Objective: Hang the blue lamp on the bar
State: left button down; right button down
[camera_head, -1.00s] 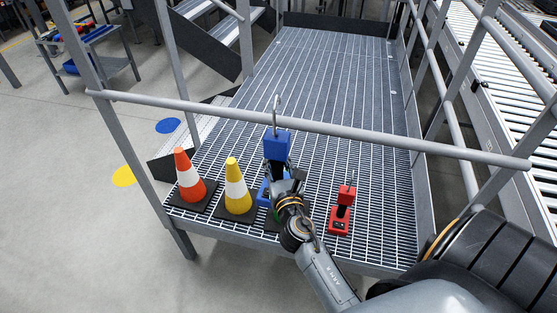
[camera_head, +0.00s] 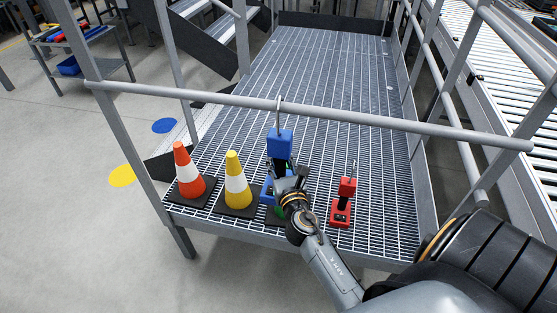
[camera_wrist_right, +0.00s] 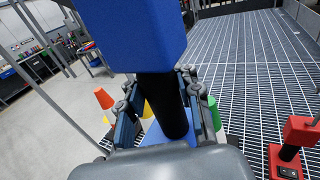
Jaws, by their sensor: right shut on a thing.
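The blue lamp (camera_head: 279,144) has a blue block on top, a black stem, a blue base and a thin metal hook. It is upright; it also shows large in the wrist view (camera_wrist_right: 148,35). My right gripper (camera_head: 285,172) is shut on its black stem, with a finger on each side in the wrist view (camera_wrist_right: 165,110). The grey bar (camera_head: 400,126) crosses the catwalk's near end. The hook overlaps the bar in the head view, its top a little above it; I cannot tell whether it touches. My left gripper is not in view.
An orange cone (camera_head: 187,168) and a yellow cone (camera_head: 236,185) stand left of the lamp. A green cone (camera_wrist_right: 213,113) is mostly hidden by my gripper. A red lamp (camera_head: 342,205) stands on the grating to the right. The grating (camera_head: 330,60) beyond is clear.

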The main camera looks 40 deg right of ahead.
jog(key=c, duration=0.8)
grip_release()
jog(key=shift+c, duration=0.2)
